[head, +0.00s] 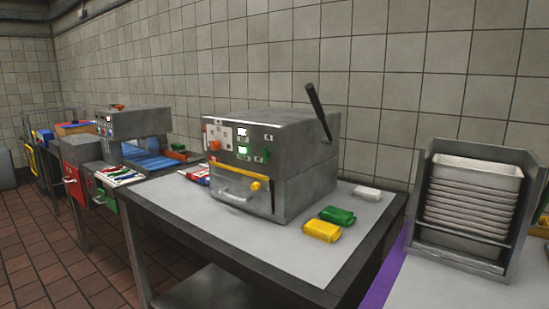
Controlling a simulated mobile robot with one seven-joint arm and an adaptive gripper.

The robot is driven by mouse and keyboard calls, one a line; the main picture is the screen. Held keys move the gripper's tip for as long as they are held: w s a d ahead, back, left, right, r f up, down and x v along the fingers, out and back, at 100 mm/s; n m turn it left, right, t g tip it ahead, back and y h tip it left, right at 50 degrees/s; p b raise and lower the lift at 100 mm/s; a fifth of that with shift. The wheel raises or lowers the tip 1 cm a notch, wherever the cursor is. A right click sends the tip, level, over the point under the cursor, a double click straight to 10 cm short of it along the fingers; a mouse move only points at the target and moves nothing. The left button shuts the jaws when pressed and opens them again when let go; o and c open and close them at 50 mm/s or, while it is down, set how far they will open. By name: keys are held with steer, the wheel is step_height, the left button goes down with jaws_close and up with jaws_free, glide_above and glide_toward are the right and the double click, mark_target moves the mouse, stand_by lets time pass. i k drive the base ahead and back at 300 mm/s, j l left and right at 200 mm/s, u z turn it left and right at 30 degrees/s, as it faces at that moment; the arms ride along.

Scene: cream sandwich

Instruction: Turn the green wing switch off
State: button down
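A grey metal machine (300,150) stands on the table in the middle of the head view. Its front panel carries a small green part (266,154), which looks like the green wing switch; its position is too small to read. Left of it is a lit green display (243,151). An orange knob (214,146) sits on the panel's left part. A yellow latch (259,185) is on the front drawer below. My gripper is not in view.
A black lever (318,108) sticks up at the machine's right side. Yellow (322,230), green (337,215) and white (367,193) packets lie on the table (200,225). A rack of white trays (470,200) stands at right. Another machine (133,122) stands at left. Tiled floor (80,275) is clear at front left.

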mark_target(266, 153)
steer(key=i+l, duration=0.1)
steer(key=i, duration=1.05)
steer(key=l+u, duration=0.05)
